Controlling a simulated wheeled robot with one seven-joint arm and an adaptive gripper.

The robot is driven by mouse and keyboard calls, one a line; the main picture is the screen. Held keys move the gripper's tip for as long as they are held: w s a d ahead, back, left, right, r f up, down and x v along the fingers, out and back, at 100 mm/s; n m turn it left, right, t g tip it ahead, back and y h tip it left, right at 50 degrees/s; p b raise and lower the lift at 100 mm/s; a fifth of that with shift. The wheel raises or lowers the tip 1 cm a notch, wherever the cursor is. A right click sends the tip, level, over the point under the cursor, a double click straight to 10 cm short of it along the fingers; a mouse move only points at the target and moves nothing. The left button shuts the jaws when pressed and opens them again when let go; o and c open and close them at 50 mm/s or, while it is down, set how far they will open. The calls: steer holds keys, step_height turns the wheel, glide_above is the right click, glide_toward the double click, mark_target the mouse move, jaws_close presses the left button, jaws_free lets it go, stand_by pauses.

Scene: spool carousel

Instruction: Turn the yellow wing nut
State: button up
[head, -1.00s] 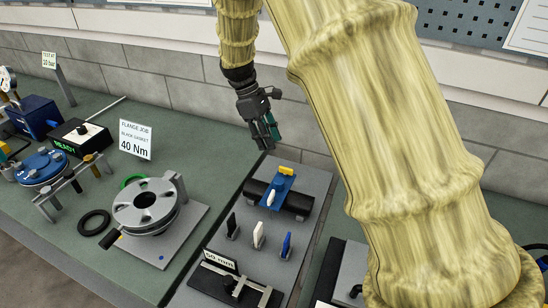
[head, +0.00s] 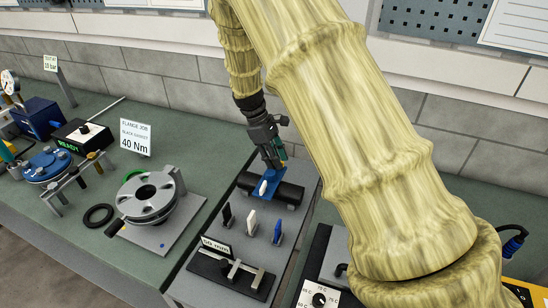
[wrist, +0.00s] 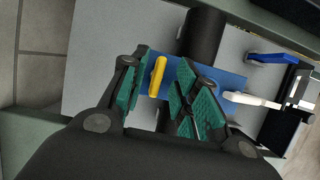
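The yellow wing nut (wrist: 157,76) shows in the wrist view as a narrow yellow bar on a blue plate (wrist: 231,82). The plate lies across a black cylinder (wrist: 205,36). My gripper (wrist: 160,92) is open, with its green-padded fingers on either side of the yellow wing nut and gaps between. I cannot tell how far above the plate the fingertips are. In the head view my gripper (head: 274,160) is over the far end of the blue plate (head: 267,184) and hides the yellow wing nut. A white wing nut (head: 263,187) is on the plate's nearer part.
Black, white (head: 251,221) and blue (head: 277,231) upright pieces stand in front of the cylinder (head: 288,193). A black fixture (head: 223,276) with a label is nearer. The grey brick wall (head: 190,92) is close behind.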

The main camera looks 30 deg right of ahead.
steer(key=shift+s+r, duration=0.3)
steer(key=shift+s, duration=0.05)
steer(key=shift+c, duration=0.6)
steer(key=shift+d, duration=0.15)
steer(key=c, duration=0.3)
steer(key=shift+w+f, duration=0.35)
jaws_close()
steer(key=shift+w+f, duration=0.1)
steer(key=shift+w, duration=0.1)
steer(key=shift+s, duration=0.1)
